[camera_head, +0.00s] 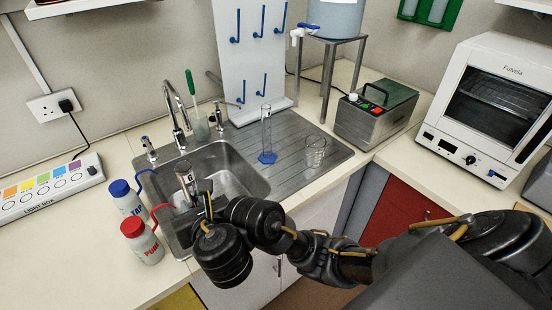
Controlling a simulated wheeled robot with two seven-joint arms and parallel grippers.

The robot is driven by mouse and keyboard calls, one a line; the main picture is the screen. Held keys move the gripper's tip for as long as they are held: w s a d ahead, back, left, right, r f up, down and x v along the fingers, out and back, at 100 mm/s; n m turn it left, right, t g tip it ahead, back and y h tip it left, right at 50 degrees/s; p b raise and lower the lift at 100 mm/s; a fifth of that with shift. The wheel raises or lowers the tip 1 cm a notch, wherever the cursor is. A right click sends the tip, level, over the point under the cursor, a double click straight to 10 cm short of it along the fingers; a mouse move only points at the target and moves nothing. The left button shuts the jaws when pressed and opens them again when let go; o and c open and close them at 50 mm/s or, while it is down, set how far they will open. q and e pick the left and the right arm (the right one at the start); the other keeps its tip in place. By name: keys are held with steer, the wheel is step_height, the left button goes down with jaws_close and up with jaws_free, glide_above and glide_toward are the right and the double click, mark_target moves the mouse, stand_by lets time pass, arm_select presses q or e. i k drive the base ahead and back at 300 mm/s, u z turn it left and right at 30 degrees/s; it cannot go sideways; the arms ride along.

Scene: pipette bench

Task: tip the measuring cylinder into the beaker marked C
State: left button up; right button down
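A clear measuring cylinder (266,132) with a blue foot stands upright on the sink's draining board. A clear glass beaker (314,151) stands to its right, apart from it. I cannot read a letter C on this beaker. My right arm comes in from the right, and its gripper end (207,207) is over the front left of the sink, well away from the cylinder and beaker. The wrist hides the fingers, so I cannot tell whether they are open. A grey metallic piece (186,184) shows beside it; I cannot tell what it is. My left gripper is out of view.
Two wash bottles, blue-capped (127,200) and red-capped (142,243), stand left of the sink (228,184). A tap (178,115) and a pegged drying rack (258,55) stand behind. A metal bath (375,118) and white oven (487,108) are right. The left front worktop is clear.

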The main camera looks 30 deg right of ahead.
mark_target(315, 146)
steer(key=k, duration=0.65)
steer(key=z, duration=0.15)
steer(key=i, duration=0.55)
steer(key=z, duration=0.9)
steer(key=i, duration=0.55)
steer(key=z, duration=0.3)
